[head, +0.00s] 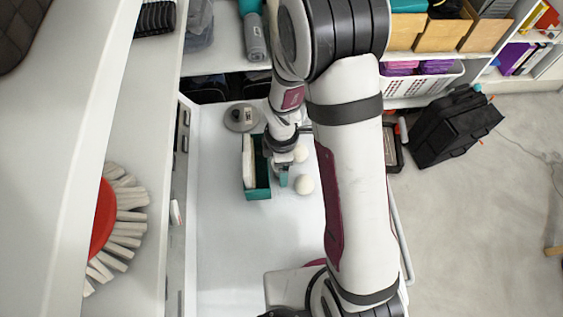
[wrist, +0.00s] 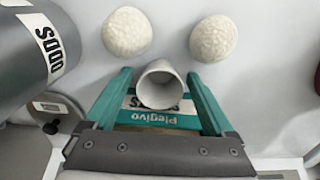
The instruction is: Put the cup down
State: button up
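The cup (wrist: 160,88) is small, plain and whitish. In the wrist view it sits between the two teal fingers of my gripper (wrist: 160,82), its round mouth showing. The fingers lie close against both sides and appear shut on it. In the head view my gripper (head: 283,177) is low over the white surface (head: 235,240), just right of a teal box. The cup cannot be made out there, and its height above the surface is unclear.
Two white balls (head: 300,153) (head: 303,184) lie right of my gripper. The teal box (head: 258,193) stands close on its left. A grey round object (head: 241,117) is behind. A dark lettered cylinder (wrist: 30,55) fills the wrist view's upper left. The front surface is clear.

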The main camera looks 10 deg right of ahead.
notch_tip(320, 180, up, 13)
jog(key=s+d+r+m, duration=0.2)
jog(key=s+r+m, duration=0.3)
jog(key=m, duration=0.5)
jog(key=s, duration=0.2)
jog(key=shift+s+d+r+y, duration=0.25)
jog(key=shift+s+y, duration=0.05)
jog(key=shift+s, duration=0.05)
jog(key=shift+o, duration=0.4)
jog(key=s+r+m+y, duration=0.1)
jog(key=s+r+m, duration=0.1)
jog(key=s+m, duration=0.8)
jog(key=m, duration=0.2)
jog(key=shift+d+r+m, duration=0.2)
jog(key=shift+r+m, duration=0.05)
jog(key=shift+m, duration=0.05)
jog(key=shift+s+a+m, duration=0.1)
jog(key=shift+s+m, duration=0.2)
jog(key=shift+m, duration=0.2)
